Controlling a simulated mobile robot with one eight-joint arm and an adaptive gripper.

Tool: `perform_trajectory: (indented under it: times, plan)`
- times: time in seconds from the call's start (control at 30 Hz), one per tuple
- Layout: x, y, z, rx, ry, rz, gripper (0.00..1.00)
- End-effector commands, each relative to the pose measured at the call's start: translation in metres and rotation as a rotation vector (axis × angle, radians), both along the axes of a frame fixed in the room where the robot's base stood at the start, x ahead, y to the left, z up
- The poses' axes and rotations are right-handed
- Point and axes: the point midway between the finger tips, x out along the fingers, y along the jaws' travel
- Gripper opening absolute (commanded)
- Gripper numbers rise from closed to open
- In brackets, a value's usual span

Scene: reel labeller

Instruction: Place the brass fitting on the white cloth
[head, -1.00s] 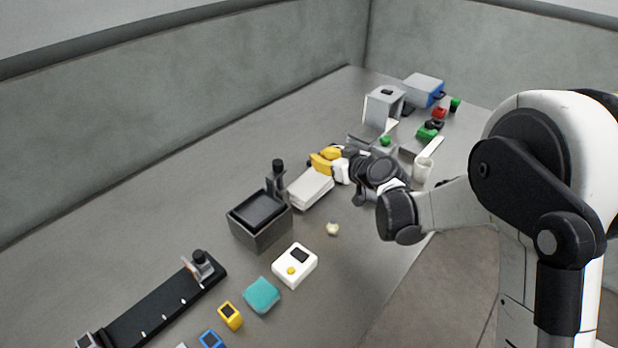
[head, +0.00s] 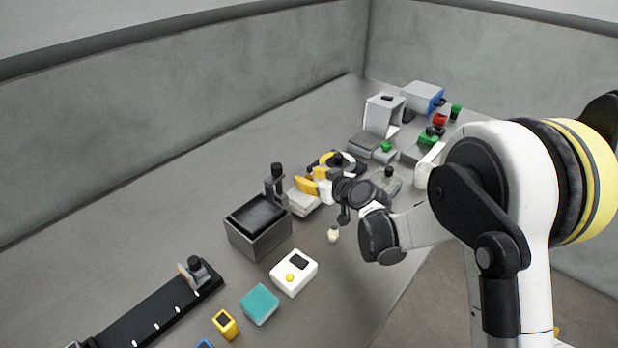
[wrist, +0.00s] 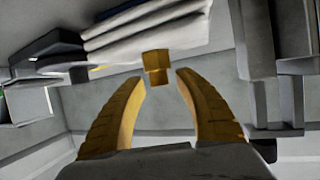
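The brass fitting (wrist: 156,68) is a small stepped block in the wrist view, just beyond and between my fingertips. My gripper (wrist: 158,78) has its two yellow fingers apart, with a visible gap beside the fitting. The white cloth (wrist: 150,28) is a folded stack right behind the fitting; whether the fitting touches it I cannot tell. In the head view my gripper (head: 308,180) is at the cloth (head: 300,202), partly covering it. I cannot make out the fitting there.
A dark open box (head: 258,238) with a black post behind it stands left of the cloth. A white device with a yellow button (head: 293,273) and a teal block (head: 259,304) lie nearer. A small cream object (head: 333,235) sits near my arm. Grey fixtures (head: 383,116) stand farther back.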

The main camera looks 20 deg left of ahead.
Motion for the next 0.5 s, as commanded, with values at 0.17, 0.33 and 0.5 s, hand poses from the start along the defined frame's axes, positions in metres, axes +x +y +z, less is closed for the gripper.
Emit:
perform_trajectory:
  times: [0.17, 0.33, 0.5]
  plan:
    - [0.000, 0.000, 0.000, 0.000, 0.000, 0.000, 0.38]
    - [-0.002, -0.003, 0.004, 0.000, 0.000, -0.001, 0.38]
    - [-0.017, -0.023, 0.016, 0.001, 0.000, -0.002, 0.38]
